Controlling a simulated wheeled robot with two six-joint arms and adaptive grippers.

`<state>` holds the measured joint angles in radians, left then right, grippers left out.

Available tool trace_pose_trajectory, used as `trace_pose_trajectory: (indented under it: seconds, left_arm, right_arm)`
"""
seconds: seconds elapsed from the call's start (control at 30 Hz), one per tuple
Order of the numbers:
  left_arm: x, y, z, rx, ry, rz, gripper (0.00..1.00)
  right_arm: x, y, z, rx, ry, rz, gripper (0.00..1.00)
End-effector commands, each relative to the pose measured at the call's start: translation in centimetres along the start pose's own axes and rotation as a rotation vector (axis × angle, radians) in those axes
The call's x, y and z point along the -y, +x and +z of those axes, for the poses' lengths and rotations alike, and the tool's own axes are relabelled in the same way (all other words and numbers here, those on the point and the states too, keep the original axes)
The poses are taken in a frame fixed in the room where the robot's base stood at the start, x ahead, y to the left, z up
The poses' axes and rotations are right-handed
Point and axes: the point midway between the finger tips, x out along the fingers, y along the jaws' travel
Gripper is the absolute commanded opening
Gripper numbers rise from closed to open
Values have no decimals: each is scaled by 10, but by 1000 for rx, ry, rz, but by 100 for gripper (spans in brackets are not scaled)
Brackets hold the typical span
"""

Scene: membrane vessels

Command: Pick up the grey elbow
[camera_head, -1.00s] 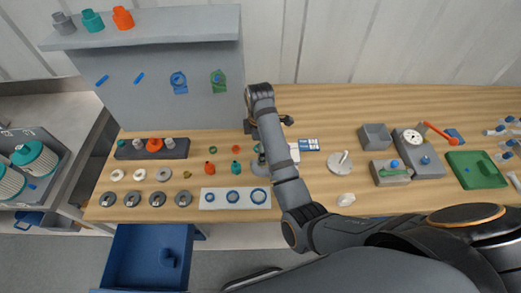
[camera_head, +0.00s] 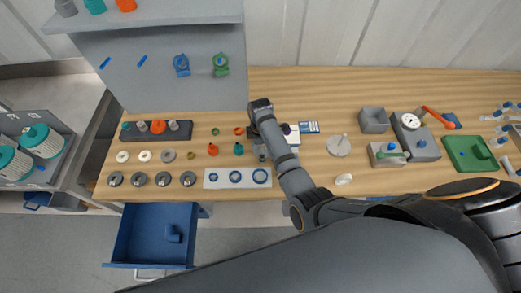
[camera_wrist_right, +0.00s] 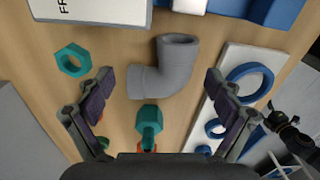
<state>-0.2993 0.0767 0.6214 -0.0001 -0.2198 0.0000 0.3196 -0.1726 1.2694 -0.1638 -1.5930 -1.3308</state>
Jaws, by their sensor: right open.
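The grey elbow (camera_wrist_right: 168,72) lies on the wooden bench in the right wrist view, a thick bent pipe with one end up to the right and the other to the lower left. My right gripper (camera_wrist_right: 158,80) is open, with one dark-padded finger on each side of the elbow; the fingers show no contact with it. In the head view my right arm reaches over this part of the bench and hides most of the gripper. My left gripper is in neither current view.
A teal nut (camera_wrist_right: 73,60) and a teal fitting (camera_wrist_right: 148,125) lie close to the elbow. A white plate (camera_head: 212,179) with blue rings is beside it. Grey-black rings (camera_head: 162,179) stand farther left. A blue drawer (camera_head: 150,236) hangs open below the bench front.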

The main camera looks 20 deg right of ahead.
Motion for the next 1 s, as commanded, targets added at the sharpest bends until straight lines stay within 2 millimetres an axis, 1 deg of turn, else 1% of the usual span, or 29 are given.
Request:
trace_pose_trajectory:
  seconds: [0.13, 0.57, 0.83, 1.0]
  left_arm:
    - [0, 0, 1, 2, 0, 0, 69]
    - [3, 0, 2, 3, 2, -4, 69]
    - [3, -1, 2, 3, 2, -4, 69]
    - [4, -13, 0, 3, 2, -4, 69]
  right_arm:
    - [0, 0, 0, 0, 0, 0, 92]
    - [0, 0, 0, 0, 0, 0, 34]
    - [0, -2, 0, 0, 1, 0, 34]
    - [-2, -14, 0, 0, 3, 0, 34]
